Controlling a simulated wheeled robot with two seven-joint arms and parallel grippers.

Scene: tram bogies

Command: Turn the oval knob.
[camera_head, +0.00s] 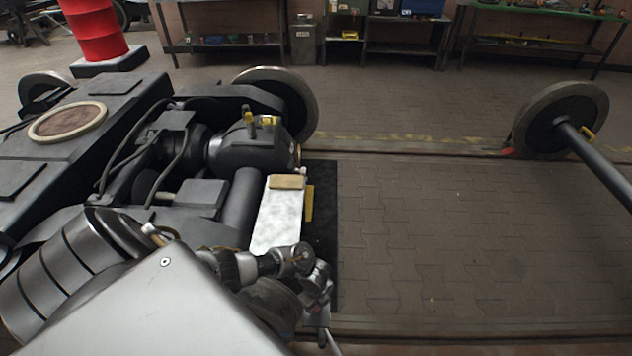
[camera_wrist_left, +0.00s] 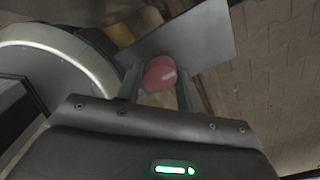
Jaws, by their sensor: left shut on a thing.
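The oval knob (camera_wrist_left: 160,73) is red with a pale mark on its face and shows in the left wrist view. It sits in front of a flat grey plate (camera_wrist_left: 200,38). My left gripper (camera_wrist_left: 157,88) has a finger on either side of the knob and is shut on it. In the head view my left arm reaches in from the bottom left to beside the bogie. The knob cannot be made out there, as the arm's wrist hides that spot. My right gripper is in neither view.
The dark bogie (camera_head: 210,195) with its wheels fills the left. A pale panel (camera_head: 277,222) with a wooden block (camera_head: 287,182) lies near my wrist. A wheelset (camera_head: 562,120) stands at the right. A red drum (camera_head: 92,28) and benches are behind. The paved floor between is clear.

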